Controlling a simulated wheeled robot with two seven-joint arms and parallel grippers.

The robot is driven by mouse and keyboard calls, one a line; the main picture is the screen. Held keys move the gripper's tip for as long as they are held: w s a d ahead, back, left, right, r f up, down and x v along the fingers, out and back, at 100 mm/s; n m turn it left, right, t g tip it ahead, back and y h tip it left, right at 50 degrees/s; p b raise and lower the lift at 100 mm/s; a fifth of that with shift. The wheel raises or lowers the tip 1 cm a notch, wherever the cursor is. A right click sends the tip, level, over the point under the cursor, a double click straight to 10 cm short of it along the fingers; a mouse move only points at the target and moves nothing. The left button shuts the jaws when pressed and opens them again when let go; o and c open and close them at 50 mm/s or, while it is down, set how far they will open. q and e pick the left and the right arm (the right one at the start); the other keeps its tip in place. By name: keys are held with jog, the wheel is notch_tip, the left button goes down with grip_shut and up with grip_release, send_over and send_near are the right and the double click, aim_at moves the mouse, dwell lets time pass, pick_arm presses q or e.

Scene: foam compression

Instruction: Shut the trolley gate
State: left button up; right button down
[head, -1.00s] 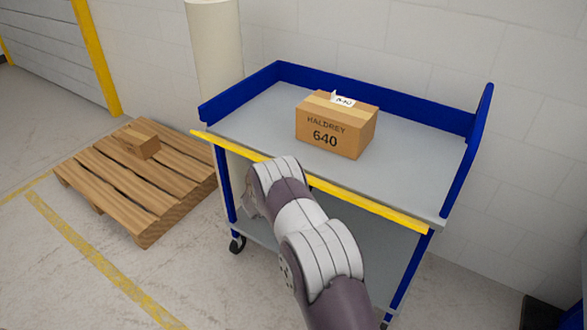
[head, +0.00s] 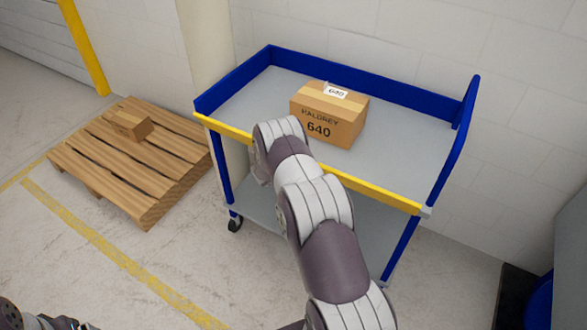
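The trolley (head: 240,104) has blue walls at the back and sides and a grey top deck. Its gate, a yellow bar (head: 375,191), runs along the front edge of the deck. It looks low against the side walls, and its exact tilt is hard to judge. My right arm reaches up from the bottom to the middle of the gate. The forearm and wrist cover part of the bar and hide the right gripper, so contact with the gate cannot be seen. My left gripper cannot be made out; only dark parts of mine show at the bottom left.
A cardboard box (head: 330,115) marked 640 stands on the deck. A wooden pallet (head: 150,190) with a small carton (head: 131,125) lies to the left. A pale column (head: 207,55) and block wall stand behind. A dark object with blue (head: 538,300) is at the lower right.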

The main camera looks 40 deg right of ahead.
jog(key=shift+w+d+r, duration=0.25)
jog(key=shift+d+r, duration=0.05)
jog(key=shift+r, duration=0.15)
jog(key=shift+w+d+r, duration=0.2)
jog(key=shift+d+r, duration=0.05)
jog(key=shift+r, duration=0.2)
jog(key=c, duration=1.4)
grip_release()
jog(key=shift+c, duration=0.2)
pick_arm(q)
notch_tip(320, 180, up, 14)
jog(key=p, duration=1.3)
jog(key=shift+f, duration=0.15)
pick_arm(e)
jog(key=v, duration=1.4)
jog(key=shift+s+d+r, duration=0.2)
jog(key=shift+d+r, duration=0.15)
jog(key=shift+d, duration=0.05)
pick_arm(q)
jog(key=shift+d, duration=0.15)
